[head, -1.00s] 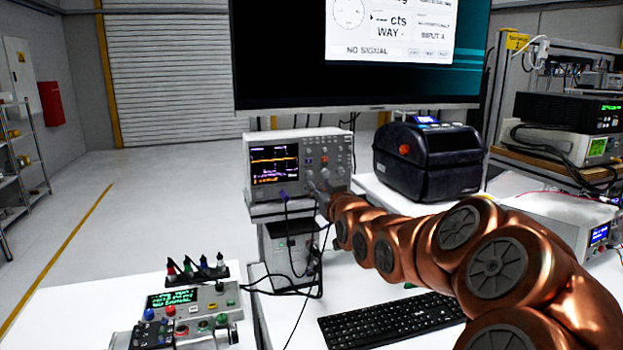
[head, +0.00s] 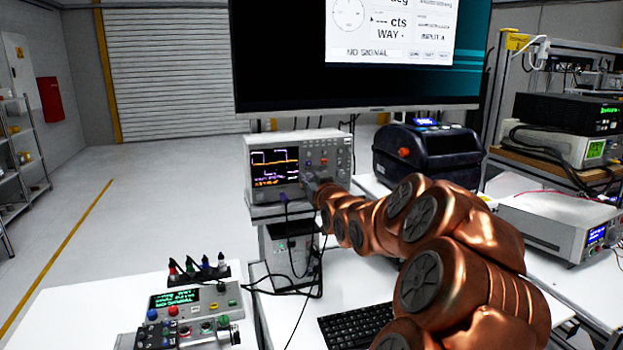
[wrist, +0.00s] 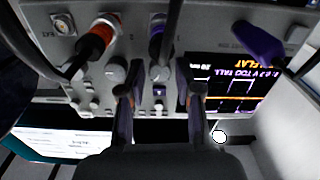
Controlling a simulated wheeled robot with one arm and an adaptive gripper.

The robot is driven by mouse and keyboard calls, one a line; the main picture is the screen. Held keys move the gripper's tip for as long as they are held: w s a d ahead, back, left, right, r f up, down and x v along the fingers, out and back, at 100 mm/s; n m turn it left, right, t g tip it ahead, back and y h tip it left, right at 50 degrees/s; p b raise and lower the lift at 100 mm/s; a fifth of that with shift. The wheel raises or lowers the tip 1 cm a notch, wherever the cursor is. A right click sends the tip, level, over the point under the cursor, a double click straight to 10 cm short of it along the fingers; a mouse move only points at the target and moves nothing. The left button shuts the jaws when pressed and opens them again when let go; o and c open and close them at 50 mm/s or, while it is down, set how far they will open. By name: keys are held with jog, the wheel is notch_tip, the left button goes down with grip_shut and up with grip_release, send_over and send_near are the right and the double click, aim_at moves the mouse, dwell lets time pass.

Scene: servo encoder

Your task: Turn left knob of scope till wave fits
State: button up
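The scope (head: 256,165) stands on a shelf below the large monitor. In the wrist view, which shows the panel upside down, the screen (wrist: 225,88) carries text with "FLAT" and "TOO TALL". My gripper (wrist: 158,96) is at the scope panel, its two fingers apart. A grey knob (wrist: 160,72) shows between the fingers, and a gap seems to remain on both sides. Another grey knob (wrist: 116,69) is just left of the left finger. In the head view my arm hides part of the lower panel.
Cables plug into the scope's front, with an orange connector (wrist: 97,40) and a purple one (wrist: 258,42) near my fingers. A black printer (head: 430,158) stands right of the scope. A keyboard (head: 355,325) and a control box (head: 190,300) lie on the near tables.

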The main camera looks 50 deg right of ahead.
grip_shut()
dwell(0.3)
jog(key=shift+f+m+b, duration=0.1)
jog(key=shift+m+b, duration=0.2)
jog(key=shift+b, duration=0.15)
jog(key=m+b, duration=0.2)
jog(key=b, duration=0.1)
jog(key=shift+f, duration=0.1)
jog(key=shift+r+m+b, duration=0.2)
jog(key=shift+m+b, duration=1.2)
jog(key=shift+m, duration=0.2)
grip_release()
